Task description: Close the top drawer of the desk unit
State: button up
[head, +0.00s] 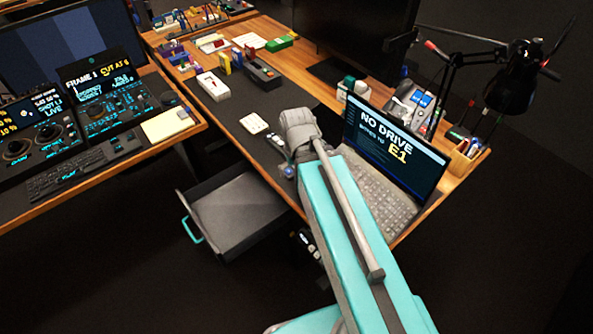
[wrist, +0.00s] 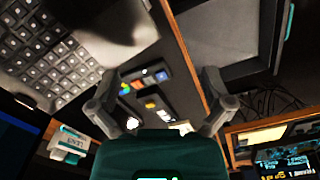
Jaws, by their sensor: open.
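The top drawer (head: 235,208) of the desk unit is pulled out below the desk's front edge, left of my arm. It is a dark grey, shallow box, and its inside looks empty. Its teal handle (head: 191,231) is on the front at the left. In the wrist view the drawer (wrist: 225,28) is at the upper right, with a bit of the handle (wrist: 289,20) at the edge. My gripper (wrist: 160,74) is open and empty, above the desk top and apart from the drawer. In the head view its fingers are mostly hidden by my arm.
A laptop (head: 385,180) stands on the desk right of my arm. Another desk with a console (head: 105,110) stands at the left. Open floor lies in front of the drawer.

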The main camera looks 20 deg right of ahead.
aim_at(235, 209)
jog(key=u, duration=0.55)
jog(key=k, duration=1.35)
jog(key=u, duration=0.95)
jog(key=i, duration=1.7)
jog(key=z, duration=0.75)
jog(key=i, duration=0.6)
jog(key=z, duration=0.5)
